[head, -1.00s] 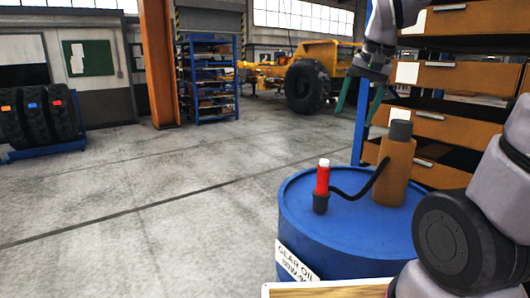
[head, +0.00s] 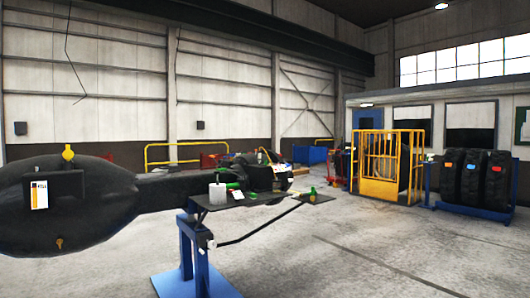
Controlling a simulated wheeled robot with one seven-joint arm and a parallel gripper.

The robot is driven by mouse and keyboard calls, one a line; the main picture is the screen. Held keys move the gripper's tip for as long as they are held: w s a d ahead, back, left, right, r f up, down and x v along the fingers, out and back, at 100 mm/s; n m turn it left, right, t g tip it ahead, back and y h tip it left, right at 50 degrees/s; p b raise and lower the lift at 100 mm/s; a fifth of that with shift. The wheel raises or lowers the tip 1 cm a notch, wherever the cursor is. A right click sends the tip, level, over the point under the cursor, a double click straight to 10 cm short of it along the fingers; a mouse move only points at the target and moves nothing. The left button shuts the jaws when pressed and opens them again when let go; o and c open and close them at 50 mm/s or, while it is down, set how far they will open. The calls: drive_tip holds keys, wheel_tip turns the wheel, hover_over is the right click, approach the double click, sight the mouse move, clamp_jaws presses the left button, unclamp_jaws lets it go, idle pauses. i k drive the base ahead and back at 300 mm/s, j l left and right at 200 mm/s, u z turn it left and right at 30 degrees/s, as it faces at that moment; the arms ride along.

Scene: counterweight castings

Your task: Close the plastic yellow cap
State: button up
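A small yellow piece (head: 68,153) that looks like the plastic cap stands on top of a dark box-like part on the black casting (head: 110,205) at the left of the head view. It is too small to tell whether it is open or closed. A white and orange label (head: 39,195) is on the dark part below the upper yellow piece. My gripper is not in view.
A blue stand (head: 195,262) with a dark shelf (head: 240,200) carrying small items is beside the casting. A yellow cage (head: 378,165) and a blue rack of tyres (head: 470,212) stand at the right. The concrete floor (head: 380,260) at front right is clear.

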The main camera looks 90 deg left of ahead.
sight(68, 154)
drive_tip(key=k+u, duration=0.25)
drive_tip(key=k+j+u, duration=0.15)
drive_tip(key=k+u, duration=0.15)
drive_tip(key=u, duration=2.3)
drive_tip(key=i+j+u, duration=0.4)
drive_tip(key=j, duration=0.35)
drive_tip(key=i+j+u, duration=0.4)
drive_tip(key=i+j, duration=1.3)
